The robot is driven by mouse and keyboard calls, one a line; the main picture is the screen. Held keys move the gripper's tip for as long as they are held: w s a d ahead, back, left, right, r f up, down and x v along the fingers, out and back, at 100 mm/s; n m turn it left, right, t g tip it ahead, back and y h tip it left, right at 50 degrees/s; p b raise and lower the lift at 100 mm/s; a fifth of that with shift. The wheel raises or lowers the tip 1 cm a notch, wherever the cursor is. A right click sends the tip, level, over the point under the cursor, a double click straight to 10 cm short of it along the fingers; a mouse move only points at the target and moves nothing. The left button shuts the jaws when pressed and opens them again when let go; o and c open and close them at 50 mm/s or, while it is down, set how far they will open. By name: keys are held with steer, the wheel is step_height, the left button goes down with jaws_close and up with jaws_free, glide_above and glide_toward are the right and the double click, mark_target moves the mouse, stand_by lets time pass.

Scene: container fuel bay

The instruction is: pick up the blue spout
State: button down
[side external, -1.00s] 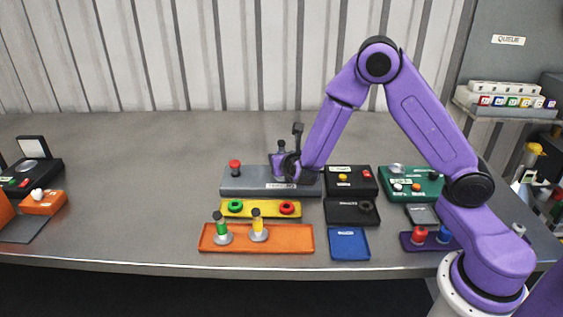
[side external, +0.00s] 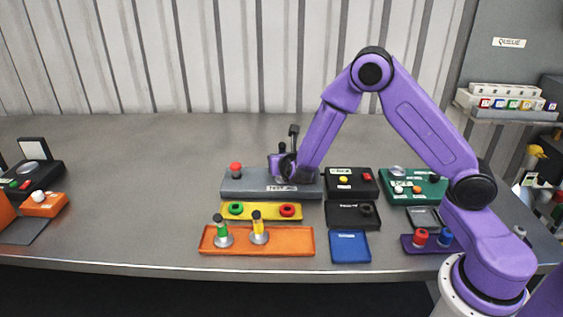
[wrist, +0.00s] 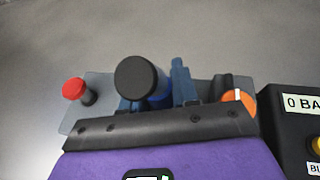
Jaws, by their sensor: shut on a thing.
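In the wrist view, the blue spout (wrist: 160,101) has a round black top that faces the camera and hides most of its body. My gripper (wrist: 155,93) is shut on it, with a blue finger on either side. In the side view, my gripper (side external: 279,176) is low over the grey block (side external: 240,185), and the spout cannot be made out there. I cannot tell whether the spout still touches the block.
A red knob (side external: 235,168) stands at the block's left end. In front are a yellow strip (side external: 262,212), an orange tray (side external: 282,247) with green and yellow spouts, and an empty blue tray (side external: 350,247). Black boxes (side external: 352,215) stand to the right. The table behind is clear.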

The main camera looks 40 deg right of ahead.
mark_target(280, 148)
steer(key=shift+r, duration=0.15)
steer(key=shift+r, duration=0.5)
step_height(280, 148, up, 2)
steer(key=shift+r, duration=0.15)
steer(key=s+r, duration=0.9)
steer(key=s, duration=0.5)
steer(key=shift+a+r, duration=0.25)
